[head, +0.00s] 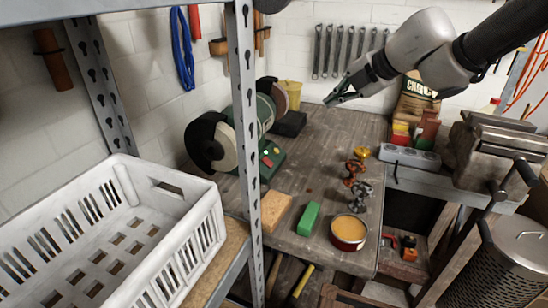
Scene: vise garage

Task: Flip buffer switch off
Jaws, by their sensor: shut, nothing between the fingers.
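The buffer (262,112) is a green bench machine with a dark wheel at each end, standing at the left of the wooden workbench. Its base carries a small switch panel (267,152) with a red and a yellow-green button on its front side. The state of the switch is too small to tell. My gripper (332,99) is shut and empty. It hangs above the back of the bench, to the right of the buffer and apart from it. The near wheel and the shelf post hide part of the buffer.
A metal shelf post (245,120) and a white crate (210,235) stand in front at the left. On the bench (325,165) are a sponge-like block (276,209), a green block (308,218), a round tin (348,232) and small valves (359,193). A vise (495,150) is at the right.

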